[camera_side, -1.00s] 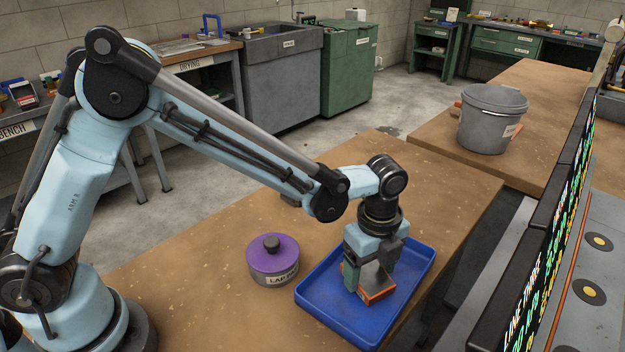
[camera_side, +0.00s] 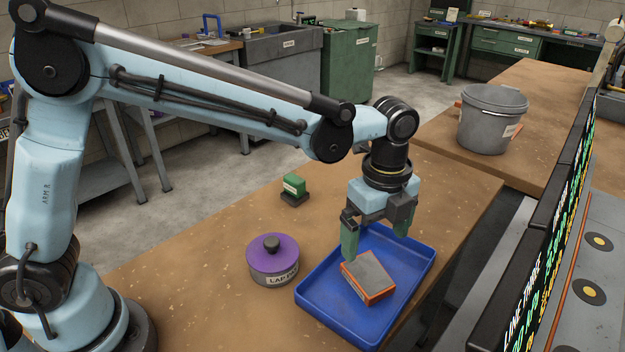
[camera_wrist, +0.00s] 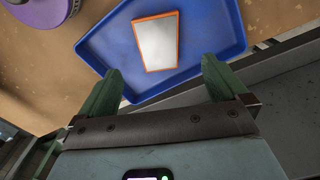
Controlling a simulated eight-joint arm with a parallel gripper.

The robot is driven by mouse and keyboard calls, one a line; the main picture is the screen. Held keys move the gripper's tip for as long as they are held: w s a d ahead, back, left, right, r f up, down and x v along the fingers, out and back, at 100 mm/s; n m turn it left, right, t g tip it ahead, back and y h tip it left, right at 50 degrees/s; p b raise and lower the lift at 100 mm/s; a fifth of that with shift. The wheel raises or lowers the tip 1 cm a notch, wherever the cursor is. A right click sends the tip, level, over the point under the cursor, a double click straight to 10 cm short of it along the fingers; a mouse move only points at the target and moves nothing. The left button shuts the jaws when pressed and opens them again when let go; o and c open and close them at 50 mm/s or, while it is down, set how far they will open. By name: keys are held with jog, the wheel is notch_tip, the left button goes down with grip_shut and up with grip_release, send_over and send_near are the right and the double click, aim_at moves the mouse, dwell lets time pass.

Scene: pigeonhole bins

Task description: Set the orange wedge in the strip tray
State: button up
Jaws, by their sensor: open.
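The orange wedge (camera_side: 367,278) has a grey top face and orange edges. It lies in the blue strip tray (camera_side: 326,315), clear of the tray walls as far as I can see. In the wrist view the wedge (camera_wrist: 157,42) lies inside the tray (camera_wrist: 98,45), beyond my fingertips. My gripper (camera_side: 376,252) is open and empty, above the back part of the tray and apart from the wedge. Both green fingers show spread wide in the wrist view (camera_wrist: 163,80).
A purple-lidded round tin (camera_side: 272,262) stands just left of the tray. A small green block on a dark base (camera_side: 294,189) sits behind it. A grey bucket (camera_side: 492,118) stands on the far bench. A display board (camera_side: 548,230) runs along the right. The bench front left is clear.

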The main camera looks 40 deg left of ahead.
jog(key=s+a+r+n+t, duration=0.45)
jog(key=a+r+n, duration=0.25)
jog(key=a+n, duration=0.45)
jog(key=s+a+f+n+t, duration=0.2)
jog(key=s+a+n, duration=0.4)
jog(key=a+n, duration=0.2)
jog(key=shift+s+a+f+n+t, duration=0.25)
jog(key=shift+a+n+t, duration=0.1)
jog(key=shift+n, duration=0.7)
